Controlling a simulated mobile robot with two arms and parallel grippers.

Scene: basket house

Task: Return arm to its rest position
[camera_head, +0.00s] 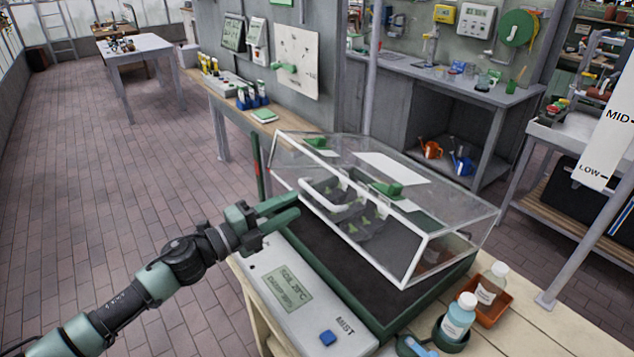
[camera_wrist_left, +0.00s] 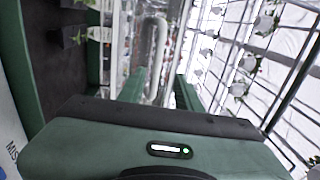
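My left arm comes in from the left in the head view. Its green gripper (camera_head: 292,207) is over the left edge of a propagator, just left of the white handle (camera_head: 330,207) on the clear lid (camera_head: 430,245). In the left wrist view, the two fingers (camera_wrist_left: 162,88) stand apart with a gap between them. The pale handle (camera_wrist_left: 157,50) shows beyond this gap, and nothing is clearly gripped. The lid looks raised at its front over the dark tray (camera_head: 345,290). My right gripper is not in view.
A control panel (camera_head: 285,290) with a blue button lies below the gripper. Two bottles (camera_head: 457,318) stand at the tray's right front, one in an orange dish (camera_head: 496,308). A long bench (camera_head: 225,105) runs behind. The brick floor (camera_head: 110,180) at left is clear.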

